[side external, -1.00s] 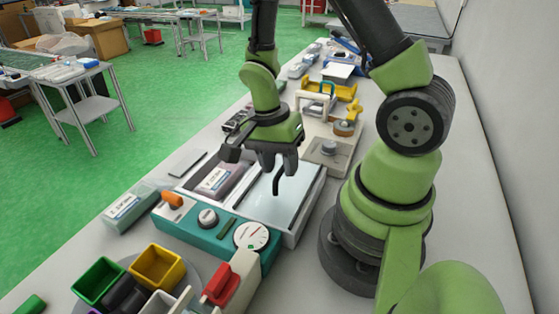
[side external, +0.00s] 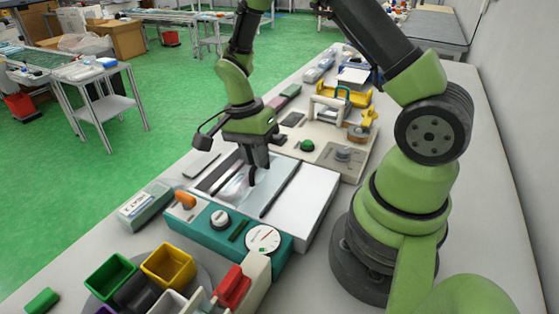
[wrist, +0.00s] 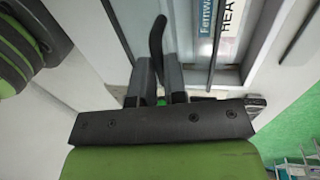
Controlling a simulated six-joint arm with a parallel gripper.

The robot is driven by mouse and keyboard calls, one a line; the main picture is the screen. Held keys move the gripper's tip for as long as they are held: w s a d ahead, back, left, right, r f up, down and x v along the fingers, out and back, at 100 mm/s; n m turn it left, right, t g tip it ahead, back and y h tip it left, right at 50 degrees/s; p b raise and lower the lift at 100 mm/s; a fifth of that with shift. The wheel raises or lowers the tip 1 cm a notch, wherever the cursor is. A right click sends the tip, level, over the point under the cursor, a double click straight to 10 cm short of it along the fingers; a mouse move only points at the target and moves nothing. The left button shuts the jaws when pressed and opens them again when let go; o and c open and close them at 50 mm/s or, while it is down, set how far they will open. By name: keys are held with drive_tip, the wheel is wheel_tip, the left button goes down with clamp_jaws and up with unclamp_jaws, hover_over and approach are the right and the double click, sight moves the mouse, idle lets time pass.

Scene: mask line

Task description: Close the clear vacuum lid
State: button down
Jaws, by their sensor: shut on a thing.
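The vacuum sealer has a teal front panel (side external: 205,228) with an orange knob, a white knob and a round gauge. The clear lid (side external: 262,188) lies low over the left chamber, and a glossy pouch shows dimly beneath it. A dark strip (side external: 282,188) runs along the lid's right side. My gripper (side external: 256,166) stands upright over the lid. Its two fingers are shut on the lid's curved black handle (wrist: 157,42) in the wrist view. The fingers hide part of the lid's far side, so I cannot tell if every edge is seated.
A bare white deck (side external: 305,198) lies right of the lid. A labelled box (side external: 146,205) sits left of the sealer, coloured bins (side external: 168,265) and a red-handled tool (side external: 232,287) in front. A beige fixture (side external: 335,140) with a green button stands behind.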

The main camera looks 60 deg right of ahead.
sight(237, 168)
drive_tip(key=shift+w+d, duration=0.1)
drive_tip(key=shift+w, duration=3)
drive_tip(key=c, duration=1.2)
unclamp_jaws()
drive_tip(key=shift+o, duration=0.2)
wheel_tip(237, 168, up, 10)
drive_tip(key=w, duration=0.1)
drive_tip(key=shift+w, duration=0.4)
drive_tip(key=shift+f, duration=0.1)
